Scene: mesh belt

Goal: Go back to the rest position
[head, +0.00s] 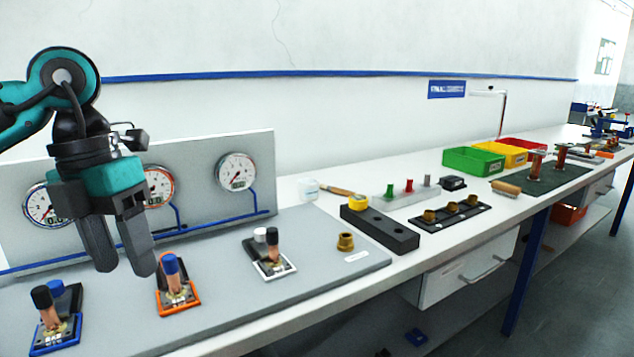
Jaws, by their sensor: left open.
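My left gripper (124,262) hangs at the left of the head view with its fingers pointing down. Its two fingers are apart and nothing shows between them. It is in front of the gauge panel (222,212) and partly hides the left and middle gauges. Below and around it, on the grey board (222,308), stand a blue-framed valve (56,318), an orange-framed valve (178,292) and a white-framed valve (271,260). The fingertips appear above the board, between the blue-framed and orange-framed valves. My right gripper is not in view.
A brass fitting (345,242) sits at the board's right end. Beyond it are a black block (380,229), a black tray with brass parts (449,217), and green (473,160) and yellow (503,152) bins. The space above the bench is clear to the gripper's right.

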